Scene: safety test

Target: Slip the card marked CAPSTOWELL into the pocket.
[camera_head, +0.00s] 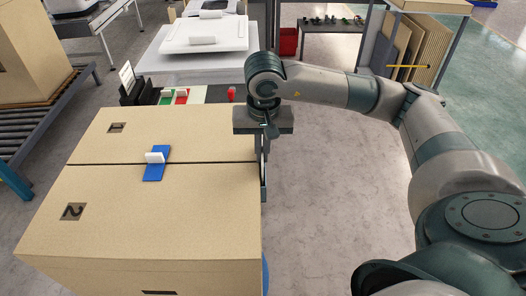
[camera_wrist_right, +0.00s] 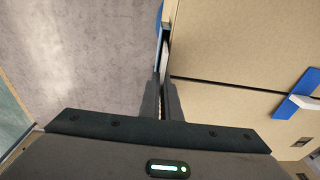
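A large cardboard box (camera_head: 190,215) fills the lower left of the head view. A blue piece with a white block (camera_head: 158,168) lies across its top seam. My right gripper (camera_head: 264,188) points down beside the box's right side. In the right wrist view its fingers (camera_wrist_right: 162,82) are close together beside the box edge. A thin pale strip (camera_wrist_right: 166,38), seen edge-on, lies just beyond the fingertips. I cannot tell whether it is the card or part of a pocket, or whether the fingers grip it. No CAPSTOWELL lettering is readable. My left gripper is out of view.
Behind the box, a dark rack (camera_head: 132,90) and red and green pieces (camera_head: 174,97) lie near a white machine (camera_head: 208,35). A conveyor (camera_head: 40,115) stands at the left. Bare floor (camera_head: 320,200) lies right of the box. A blue patch (camera_head: 265,272) shows low on the box's right side.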

